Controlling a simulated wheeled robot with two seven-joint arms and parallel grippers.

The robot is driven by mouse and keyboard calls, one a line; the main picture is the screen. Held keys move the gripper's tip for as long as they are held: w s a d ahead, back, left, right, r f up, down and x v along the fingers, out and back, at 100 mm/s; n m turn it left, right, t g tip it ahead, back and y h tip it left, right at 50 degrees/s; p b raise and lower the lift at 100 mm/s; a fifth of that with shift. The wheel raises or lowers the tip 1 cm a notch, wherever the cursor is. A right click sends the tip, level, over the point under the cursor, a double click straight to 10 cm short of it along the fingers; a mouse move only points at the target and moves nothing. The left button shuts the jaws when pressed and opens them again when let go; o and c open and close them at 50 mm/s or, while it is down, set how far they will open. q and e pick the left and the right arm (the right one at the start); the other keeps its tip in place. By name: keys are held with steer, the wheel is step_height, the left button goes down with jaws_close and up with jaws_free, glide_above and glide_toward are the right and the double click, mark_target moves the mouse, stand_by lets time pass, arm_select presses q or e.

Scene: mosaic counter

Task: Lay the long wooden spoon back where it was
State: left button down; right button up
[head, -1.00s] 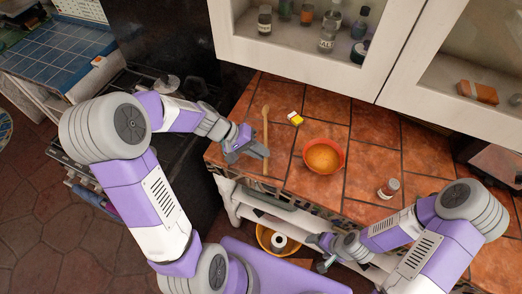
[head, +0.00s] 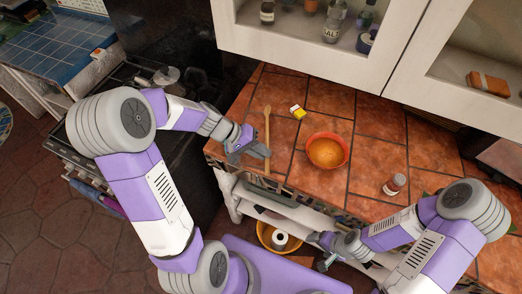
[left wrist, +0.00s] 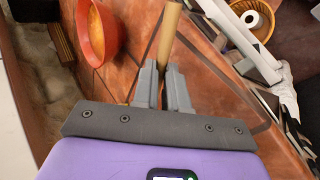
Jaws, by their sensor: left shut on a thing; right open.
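The long wooden spoon (head: 267,127) is at the left end of the tiled counter in the head view, with its bowl end pointing to the back. My left gripper (head: 262,153) is shut on its handle near the counter's front edge. In the left wrist view the spoon's handle (left wrist: 168,35) runs up from between the fingers of my left gripper (left wrist: 163,85). I cannot tell whether the spoon touches the tiles. My right gripper (head: 326,254) is open and empty, low in front of the counter.
An orange bowl (head: 327,151) with orange-brown contents stands right of the spoon; it also shows in the left wrist view (left wrist: 97,32). A small yellow and white box (head: 298,112) lies behind. A jar (head: 394,185) stands further right.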

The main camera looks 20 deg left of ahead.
arm_select(q)
steer(key=shift+f+b, duration=1.35)
steer(key=shift+b, duration=0.1)
steer(key=c, duration=1.1)
jaws_free()
steer(key=p+v, duration=0.1)
steer(key=v, duration=0.6)
steer(key=shift+a+r+p, duration=0.2)
steer(key=shift+p, duration=0.1)
steer(key=shift+s, duration=0.1)
